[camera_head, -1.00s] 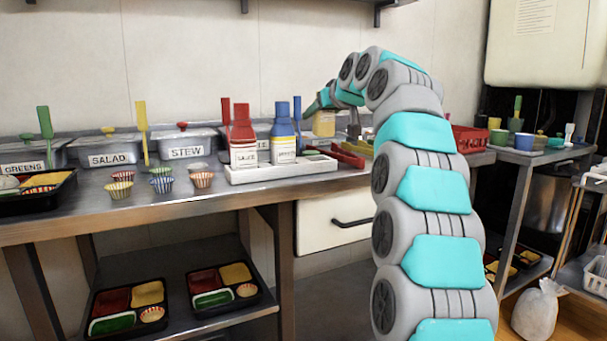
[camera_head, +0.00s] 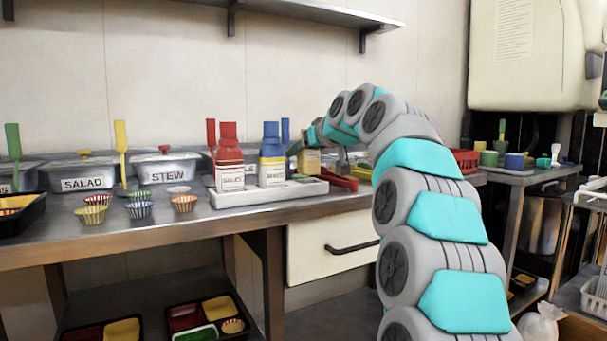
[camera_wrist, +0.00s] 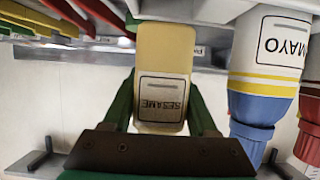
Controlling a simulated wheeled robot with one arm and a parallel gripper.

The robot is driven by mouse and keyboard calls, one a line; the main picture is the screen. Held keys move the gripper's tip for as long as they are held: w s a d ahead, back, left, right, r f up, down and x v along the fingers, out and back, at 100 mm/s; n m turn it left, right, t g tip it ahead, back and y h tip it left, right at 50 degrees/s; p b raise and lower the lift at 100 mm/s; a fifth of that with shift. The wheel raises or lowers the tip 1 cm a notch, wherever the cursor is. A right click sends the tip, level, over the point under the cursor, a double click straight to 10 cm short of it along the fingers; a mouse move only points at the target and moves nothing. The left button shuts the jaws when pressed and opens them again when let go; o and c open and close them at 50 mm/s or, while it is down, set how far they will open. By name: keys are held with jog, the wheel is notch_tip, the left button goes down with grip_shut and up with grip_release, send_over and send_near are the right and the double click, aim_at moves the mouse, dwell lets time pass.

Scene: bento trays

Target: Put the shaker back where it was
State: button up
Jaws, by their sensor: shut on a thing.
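The yellow sesame shaker (camera_head: 309,161) is at the back, beyond the right end of the white tray (camera_head: 232,199). In the wrist view the shaker (camera_wrist: 162,75) shows its SESAME label upside down. My gripper (camera_wrist: 163,105) is shut on it, with a green finger on each side. In the head view my gripper (camera_head: 297,149) is partly hidden by my arm. I cannot tell whether the shaker's base touches anything.
A blue-capped mayo bottle (camera_head: 271,160) and a red sauce bottle (camera_head: 229,165) stand in the white tray. The mayo bottle (camera_wrist: 268,70) is close beside the shaker in the wrist view. Red tongs (camera_head: 336,181) lie right of the tray. Small striped cups (camera_head: 139,210) stand left.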

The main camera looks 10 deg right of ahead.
aim_at(303, 169)
jog(key=shift+f+b, duration=0.45)
jog(key=shift+f, duration=1.9)
jog(key=o, duration=0.6)
jog(key=shift+r, duration=0.1)
jog(key=shift+o, duration=0.2)
jog(key=p+v, duration=0.1)
jog(key=v, duration=1.1)
